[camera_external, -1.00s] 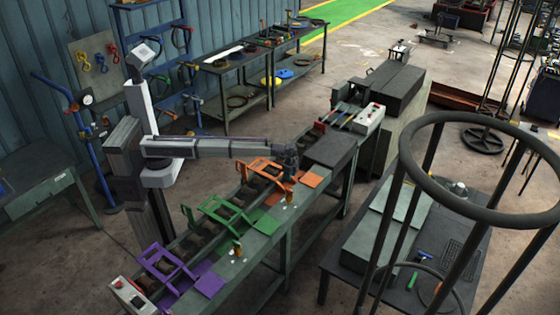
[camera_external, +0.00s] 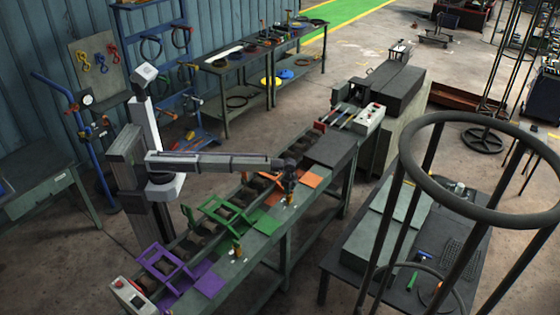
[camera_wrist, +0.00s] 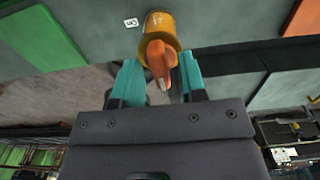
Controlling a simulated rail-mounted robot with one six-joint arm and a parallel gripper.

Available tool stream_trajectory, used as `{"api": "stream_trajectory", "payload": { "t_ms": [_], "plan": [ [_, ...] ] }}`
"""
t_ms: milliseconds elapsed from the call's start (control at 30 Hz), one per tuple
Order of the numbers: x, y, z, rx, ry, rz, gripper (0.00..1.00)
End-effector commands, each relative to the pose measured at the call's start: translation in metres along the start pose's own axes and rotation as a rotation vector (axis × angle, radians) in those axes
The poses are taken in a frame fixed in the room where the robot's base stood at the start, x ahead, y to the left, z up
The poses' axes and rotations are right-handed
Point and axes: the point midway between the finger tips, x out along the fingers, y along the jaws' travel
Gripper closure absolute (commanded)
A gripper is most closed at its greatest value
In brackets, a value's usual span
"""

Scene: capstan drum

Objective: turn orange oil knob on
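The orange oil knob (camera_wrist: 158,60) sits on a round yellow-gold base (camera_wrist: 160,27) in the wrist view. My gripper (camera_wrist: 160,64) has two teal fingers, open, one on each side of the knob. The knob's tip lies between the fingertips, with a visible gap on both sides. In the external view my gripper (camera_external: 290,188) points down over the front edge of the green-grey bench, just above the small yellow knob base (camera_external: 290,199). The knob is too small there to tell its angle.
The orange frame (camera_external: 272,188) is partly hidden by my arm. The green frame (camera_external: 226,212) and purple frame (camera_external: 168,263) stand to the left along the bench. A dark block (camera_external: 330,151) lies to the right.

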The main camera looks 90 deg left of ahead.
Motion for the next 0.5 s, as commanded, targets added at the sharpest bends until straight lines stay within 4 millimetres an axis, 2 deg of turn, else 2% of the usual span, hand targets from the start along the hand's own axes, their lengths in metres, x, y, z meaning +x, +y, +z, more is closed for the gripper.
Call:
{"api": "stream_trajectory", "payload": {
  "t_ms": [67, 367, 500],
  "plan": [
    [-0.0002, 0.0000, 0.0000, 0.000, 0.000, 0.000, 0.70],
    [-0.0001, 0.0000, 0.0001, 0.000, 0.000, 0.000, 0.99],
    [0.0000, 0.0000, 0.0001, 0.000, 0.000, 0.000, 1.00]
  ]
}}
